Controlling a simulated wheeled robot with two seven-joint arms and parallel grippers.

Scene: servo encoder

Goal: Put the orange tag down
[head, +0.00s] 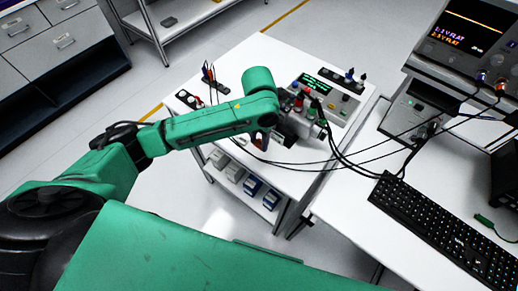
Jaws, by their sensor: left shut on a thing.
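My left gripper (262,138) is at the end of the green arm, over the front part of the white cart. It is small and dark in the head view, and its fingers are shut. A small reddish-orange bit, the orange tag (257,143), shows at its fingertips; most of it is hidden. I cannot tell whether the tag touches the cart top. My right gripper is not in view.
The white cart (235,72) carries a device with a green display (315,84), probes and black cables just right of the gripper. A desk at right holds a keyboard (440,232) and an instrument (468,40). Bins (233,171) sit below the cart top.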

